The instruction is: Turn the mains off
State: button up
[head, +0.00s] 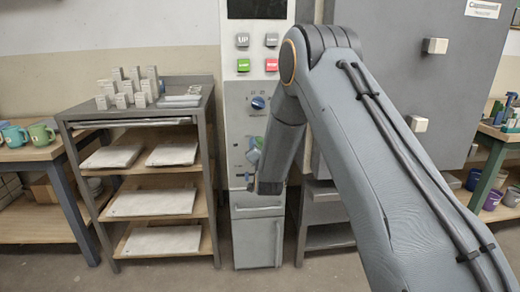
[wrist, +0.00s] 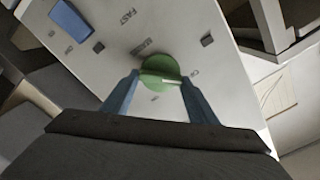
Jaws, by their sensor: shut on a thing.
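A round green knob (wrist: 160,66) with a pale pointer line sits on a grey control panel (wrist: 115,45). In the wrist view the line points to the right, towards a small label too blurred to read. Another small label lies below the knob, and a word that looks like MAINS stands above it. My gripper (wrist: 158,80) has its two blue fingers shut on the knob, one on each side. In the head view my gripper (head: 254,158) is at the lower part of the tall panel (head: 238,112), and my arm's end hides much of that area.
Above on the panel are a blue dial (head: 257,103), a green button (head: 243,65) and a red button (head: 271,65). A shelf rack (head: 212,150) with white slabs stands close on the left. A large grey cabinet (head: 395,85) stands right, behind my arm.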

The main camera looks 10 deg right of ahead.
dwell(0.4)
jog(key=o, duration=1)
jog(key=shift+o, duration=0.2)
jog(key=s, duration=0.7)
jog(key=shift+s, duration=0.4)
